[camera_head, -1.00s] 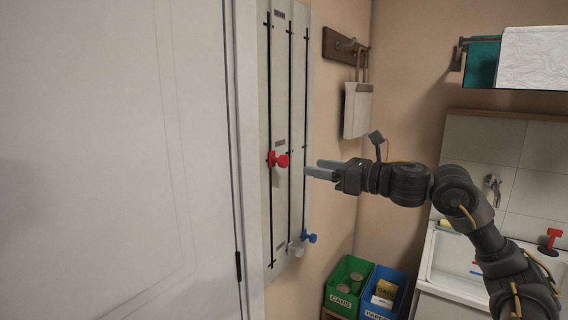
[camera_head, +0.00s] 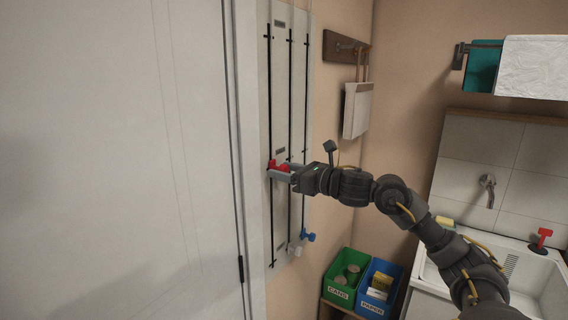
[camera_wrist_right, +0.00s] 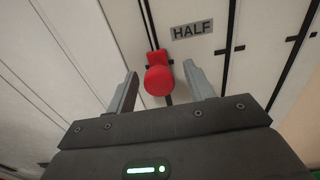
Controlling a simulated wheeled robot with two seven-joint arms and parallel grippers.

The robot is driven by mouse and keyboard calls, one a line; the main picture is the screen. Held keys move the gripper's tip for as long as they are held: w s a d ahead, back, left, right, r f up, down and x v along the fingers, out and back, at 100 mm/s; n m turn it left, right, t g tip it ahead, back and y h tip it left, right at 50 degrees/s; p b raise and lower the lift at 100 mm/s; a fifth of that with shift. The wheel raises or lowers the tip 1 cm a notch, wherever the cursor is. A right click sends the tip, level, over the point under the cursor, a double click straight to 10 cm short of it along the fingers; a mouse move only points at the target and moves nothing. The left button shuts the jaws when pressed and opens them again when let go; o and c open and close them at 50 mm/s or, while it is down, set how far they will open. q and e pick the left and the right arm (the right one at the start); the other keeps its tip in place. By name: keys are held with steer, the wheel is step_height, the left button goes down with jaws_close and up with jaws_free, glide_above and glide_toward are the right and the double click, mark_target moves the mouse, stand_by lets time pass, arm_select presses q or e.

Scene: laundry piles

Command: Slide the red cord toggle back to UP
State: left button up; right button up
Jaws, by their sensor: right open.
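The red cord toggle (camera_head: 273,164) sits on the left track of the white wall panel (camera_head: 281,95), about mid-height. In the right wrist view the red toggle (camera_wrist_right: 158,78) has a round knob and stands between my fingers, beside a HALF label (camera_wrist_right: 192,30). My right gripper (camera_head: 282,170) is at the toggle, its fingers open on either side of the knob, with gaps showing on both sides. It also shows in the right wrist view (camera_wrist_right: 158,85). The fingers partly hide the toggle in the head view. My left gripper is not in view.
A blue toggle (camera_head: 308,237) and a white toggle (camera_head: 294,250) sit low on the other tracks. A door (camera_head: 120,150) stands left of the panel. Green (camera_head: 338,297) and blue (camera_head: 364,309) bins stand below.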

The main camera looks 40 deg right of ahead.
steer(key=shift+w+a, duration=0.15)
steer(key=shift+w, duration=0.1)
